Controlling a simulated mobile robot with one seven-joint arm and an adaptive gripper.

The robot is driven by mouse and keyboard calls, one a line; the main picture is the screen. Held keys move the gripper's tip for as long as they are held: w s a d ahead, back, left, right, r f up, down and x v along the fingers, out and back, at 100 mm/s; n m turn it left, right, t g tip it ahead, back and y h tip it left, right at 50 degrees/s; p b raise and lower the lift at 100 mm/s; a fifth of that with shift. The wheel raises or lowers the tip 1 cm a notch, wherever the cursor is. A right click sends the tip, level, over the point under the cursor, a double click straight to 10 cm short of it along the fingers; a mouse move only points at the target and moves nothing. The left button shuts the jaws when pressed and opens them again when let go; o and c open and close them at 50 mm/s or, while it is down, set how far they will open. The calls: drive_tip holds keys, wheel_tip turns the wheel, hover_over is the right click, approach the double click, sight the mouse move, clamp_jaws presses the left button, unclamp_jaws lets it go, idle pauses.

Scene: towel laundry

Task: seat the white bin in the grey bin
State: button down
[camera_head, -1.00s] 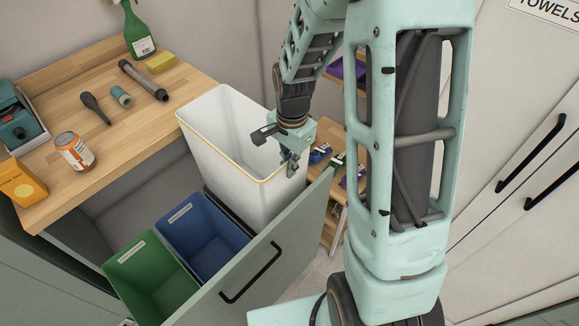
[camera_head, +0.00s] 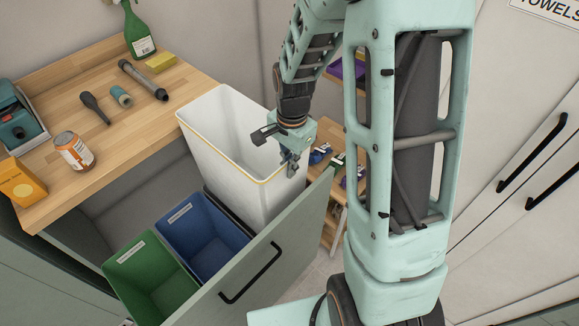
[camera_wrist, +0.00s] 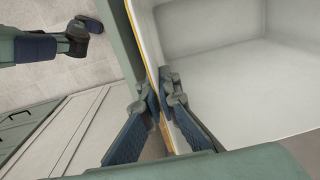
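The tall white bin (camera_head: 232,160), with a yellow line along its rim, stands upright and open at the top above the right end of the pull-out drawer. My gripper (camera_head: 290,163) is at its right rim, one finger on each side of the wall. In the wrist view the fingers (camera_wrist: 160,94) are closed on the rim of the white bin (camera_wrist: 220,75). A dark grey edge (camera_head: 228,210), apparently the grey bin, shows beside the blue bin at the white bin's foot. The white bin hides the rest, so I cannot tell how deep it sits.
A blue bin (camera_head: 203,240) and a green bin (camera_head: 150,278) stand in the drawer, behind its front panel (camera_head: 285,255) with a black handle. A wooden counter (camera_head: 110,135) holding a can, bottle and tools lies close on the left. A small shelf (camera_head: 335,215) stands behind the drawer front.

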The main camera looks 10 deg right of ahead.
drive_tip(key=b, duration=0.4)
hover_over(289, 203)
drive_tip(key=shift+s+f, duration=0.1)
drive_tip(key=shift+f, duration=2.8)
drive_tip(key=shift+f+b, duration=2.6)
drive_tip(key=shift+f, duration=0.45)
drive_tip(key=shift+f+b, duration=2.35)
drive_tip(key=shift+f, duration=0.6)
drive_tip(key=shift+d+f+b, duration=0.1)
drive_tip(key=shift+f+b, duration=0.3)
drive_tip(key=shift+f, duration=0.05)
